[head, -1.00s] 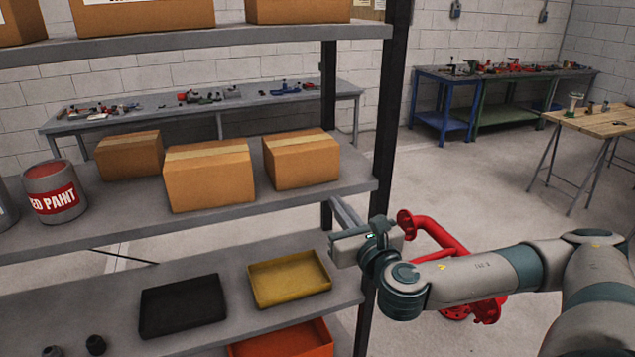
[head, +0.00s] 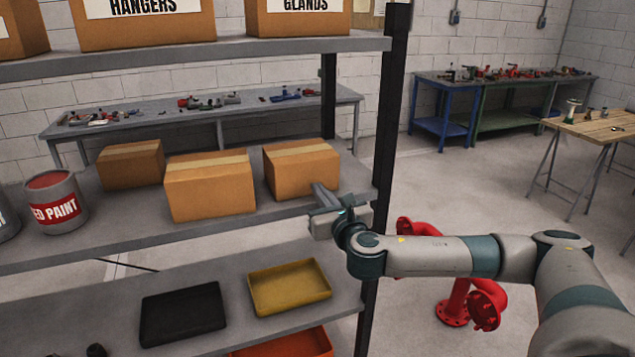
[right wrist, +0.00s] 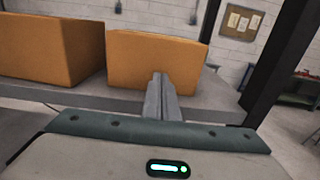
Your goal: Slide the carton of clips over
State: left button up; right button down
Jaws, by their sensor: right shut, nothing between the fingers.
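Three plain brown cartons stand on the middle shelf: a left one (head: 131,164), a front middle one (head: 210,186) and a right one (head: 301,168). No label shows on them, so I cannot tell which holds clips. My right gripper (head: 319,190) is shut and empty, its fingers at the front of the right carton. In the right wrist view the fingers (right wrist: 160,82) overlap the lower face of a carton (right wrist: 155,58); I cannot tell whether they touch it. Another carton (right wrist: 50,48) is to its left. My left gripper is out of view.
Cartons marked HANGERS (head: 150,28) and GLANDS (head: 300,20) stand on the upper shelf. A paint can (head: 55,205) is at left. A dark rack post (head: 390,110) rises just right of the cartons. Black (head: 182,313) and yellow (head: 289,286) trays lie below.

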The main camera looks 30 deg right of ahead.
aim_at(308, 176)
jog(key=shift+x, duration=0.85)
jog(key=shift+w, duration=0.1)
jog(key=p+x, duration=0.1)
jog(key=x, duration=0.6)
